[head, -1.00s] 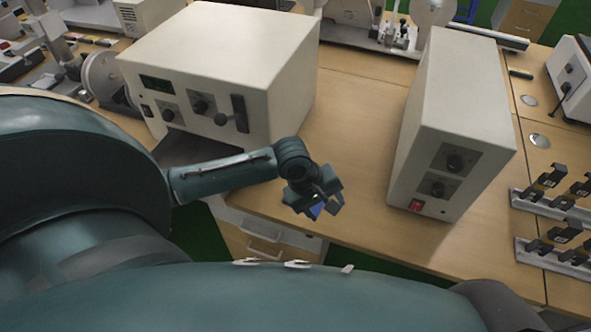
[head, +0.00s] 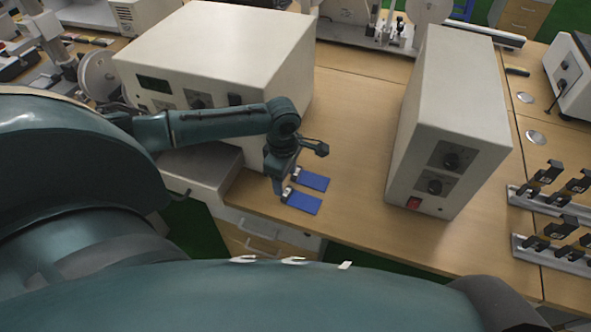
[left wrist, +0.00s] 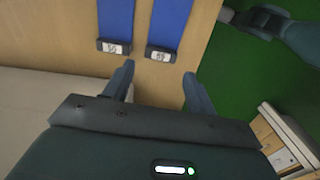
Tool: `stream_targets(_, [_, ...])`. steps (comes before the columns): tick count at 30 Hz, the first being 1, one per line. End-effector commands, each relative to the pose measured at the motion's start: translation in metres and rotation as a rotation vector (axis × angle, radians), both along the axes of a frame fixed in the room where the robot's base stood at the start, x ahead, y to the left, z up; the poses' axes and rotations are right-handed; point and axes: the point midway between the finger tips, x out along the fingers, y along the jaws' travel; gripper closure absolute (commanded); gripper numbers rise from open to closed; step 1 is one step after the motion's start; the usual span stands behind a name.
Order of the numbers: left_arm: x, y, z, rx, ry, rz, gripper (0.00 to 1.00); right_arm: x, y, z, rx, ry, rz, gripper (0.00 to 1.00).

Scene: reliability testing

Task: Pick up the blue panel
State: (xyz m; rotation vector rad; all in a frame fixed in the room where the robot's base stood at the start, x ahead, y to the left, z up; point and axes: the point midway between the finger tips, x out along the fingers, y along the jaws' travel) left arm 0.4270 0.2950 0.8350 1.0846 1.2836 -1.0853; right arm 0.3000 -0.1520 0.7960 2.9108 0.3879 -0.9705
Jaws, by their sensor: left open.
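Two blue panels lie side by side on the wooden table near its front edge, a rear one (head: 312,180) and a front one (head: 303,204). Each has a dark end piece with a pale label. In the left wrist view they show as a left panel (left wrist: 116,18) and a right panel (left wrist: 168,20), cut off at the top. My left gripper (left wrist: 158,72) is open and empty; its fingertips point at the panels' labelled ends, mostly the right one, and look apart from both. In the head view the left gripper (head: 279,183) is just left of the panels. My right gripper is not visible.
A large beige instrument (head: 215,50) stands behind my left arm. A tall beige box (head: 450,120) stands to the right of the panels. Racks with black holders (head: 550,205) are at the far right. The wooden table between the two instruments is clear.

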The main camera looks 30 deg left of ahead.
Motion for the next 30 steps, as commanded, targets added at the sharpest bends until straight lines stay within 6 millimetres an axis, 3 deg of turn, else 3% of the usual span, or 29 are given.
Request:
stream_targets(10, [-0.001,-0.001,-0.046,0.002,0.001,-0.002,0.44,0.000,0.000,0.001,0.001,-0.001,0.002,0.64])
stream_targets(20, [0.000,-0.001,-0.052,0.001,-0.001,-0.002,0.44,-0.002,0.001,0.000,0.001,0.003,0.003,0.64])
stream_targets(30, [0.000,-0.001,-0.052,0.001,0.000,-0.002,0.72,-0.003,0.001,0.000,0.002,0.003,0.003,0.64])
